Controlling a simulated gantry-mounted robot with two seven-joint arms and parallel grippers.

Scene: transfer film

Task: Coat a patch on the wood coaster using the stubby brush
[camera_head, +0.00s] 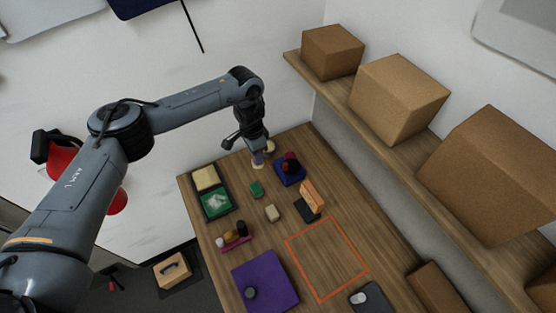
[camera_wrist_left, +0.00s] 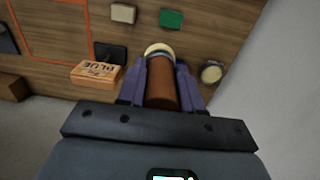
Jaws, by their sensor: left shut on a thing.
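My left gripper (camera_head: 258,158) is over the far end of the wooden table, pointing down. In the left wrist view its purple fingers (camera_wrist_left: 160,80) are shut on a brown cylinder (camera_wrist_left: 162,88), which looks like the stubby brush's handle. A cream disc with a bluish edge (camera_wrist_left: 158,50) shows just past the cylinder; I cannot tell if it is the brush's tip or a thing below. A small round pale piece with a dark rim (camera_wrist_left: 211,72), perhaps the wood coaster, lies to the right, apart from the fingers. My right gripper is not in view.
A green block (camera_head: 257,189), a beige block (camera_head: 271,213), an orange box (camera_head: 312,195) and a blue tray (camera_head: 291,178) with dark red things stand nearby. A purple mat (camera_head: 270,275) and an empty orange outline (camera_head: 327,258) lie nearer. Cardboard boxes (camera_head: 400,95) line the right shelf.

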